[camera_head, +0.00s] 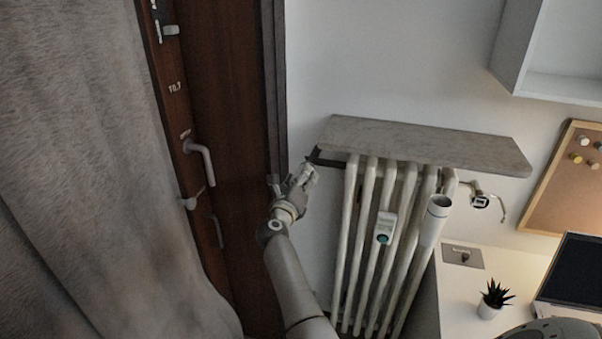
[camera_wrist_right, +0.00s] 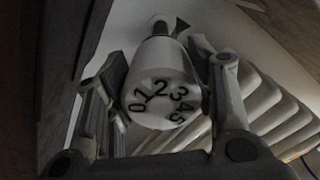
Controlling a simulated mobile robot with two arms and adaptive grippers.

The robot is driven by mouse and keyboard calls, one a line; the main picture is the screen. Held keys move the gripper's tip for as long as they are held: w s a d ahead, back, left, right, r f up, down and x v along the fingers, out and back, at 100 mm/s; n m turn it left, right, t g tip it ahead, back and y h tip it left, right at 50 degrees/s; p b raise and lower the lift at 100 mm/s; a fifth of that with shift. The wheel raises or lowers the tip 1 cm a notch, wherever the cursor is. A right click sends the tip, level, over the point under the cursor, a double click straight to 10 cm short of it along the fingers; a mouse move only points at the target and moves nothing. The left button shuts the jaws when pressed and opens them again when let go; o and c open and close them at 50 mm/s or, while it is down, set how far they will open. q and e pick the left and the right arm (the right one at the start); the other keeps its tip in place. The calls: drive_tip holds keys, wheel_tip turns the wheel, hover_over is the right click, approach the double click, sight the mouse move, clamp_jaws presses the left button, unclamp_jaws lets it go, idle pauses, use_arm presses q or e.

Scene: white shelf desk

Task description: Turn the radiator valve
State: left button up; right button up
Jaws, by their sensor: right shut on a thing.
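The radiator valve knob (camera_wrist_right: 160,95) is a pale cylinder with the dark numbers 0 to 5 on its end face, seen nearly end-on in the right wrist view. My right gripper (camera_wrist_right: 162,68) has one finger on each side of the knob and is shut on it. In the head view my right gripper (camera_head: 303,178) is at the upper left end of the white ribbed radiator (camera_head: 367,215). There the fingers largely hide the knob. My left gripper is not in view.
A grey stone shelf (camera_head: 425,145) lies over the radiator. A dark wooden door (camera_head: 225,100) with a handle (camera_head: 203,160) and a grey curtain (camera_head: 85,170) are to the left. A white desk (camera_head: 460,300) with a small plant (camera_head: 492,298) and laptop (camera_head: 572,275) is at right.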

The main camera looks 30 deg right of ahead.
drive_tip(key=shift+n+p, duration=0.8)
drive_tip(key=shift+n, duration=0.5)
drive_tip(key=o, duration=1)
